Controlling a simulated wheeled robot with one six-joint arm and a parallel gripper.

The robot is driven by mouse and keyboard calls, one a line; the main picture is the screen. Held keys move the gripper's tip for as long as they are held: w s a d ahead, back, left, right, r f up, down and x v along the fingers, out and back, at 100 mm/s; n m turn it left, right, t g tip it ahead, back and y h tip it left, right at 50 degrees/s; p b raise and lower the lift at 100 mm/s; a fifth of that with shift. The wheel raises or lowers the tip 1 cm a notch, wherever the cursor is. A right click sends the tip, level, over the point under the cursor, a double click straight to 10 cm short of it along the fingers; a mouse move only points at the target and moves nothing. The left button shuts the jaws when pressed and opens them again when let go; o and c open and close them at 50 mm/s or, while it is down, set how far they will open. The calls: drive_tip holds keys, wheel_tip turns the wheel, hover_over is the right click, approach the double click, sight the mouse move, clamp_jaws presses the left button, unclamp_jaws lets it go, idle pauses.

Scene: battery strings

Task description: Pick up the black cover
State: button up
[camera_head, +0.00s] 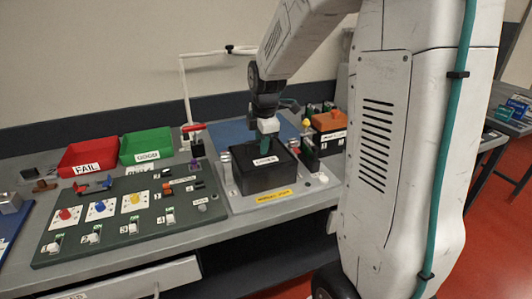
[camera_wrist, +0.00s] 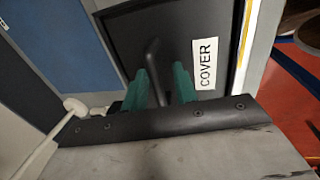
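The black cover (camera_head: 262,180) sits on a grey plate on the bench, with a white COVER label. In the wrist view its top (camera_wrist: 120,40) fills the upper middle, and a black bar handle (camera_wrist: 153,58) stands up from it. My gripper (camera_head: 267,146) is over the cover from above. In the wrist view its teal fingers (camera_wrist: 164,84) are apart, one on each side of the handle. A gap shows between the handle and the right finger; the left finger is very close to the handle, and contact cannot be told. What lies under the cover is hidden.
A red FAIL bin (camera_head: 88,158) and a green bin (camera_head: 146,146) stand at the back left. A dark green panel (camera_head: 125,215) with coloured buttons lies left of the cover. An orange block (camera_head: 328,121) is at the right. A blue mat (camera_head: 232,132) lies behind.

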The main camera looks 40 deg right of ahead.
clamp_jaws()
drive_tip(key=shift+r, duration=0.2)
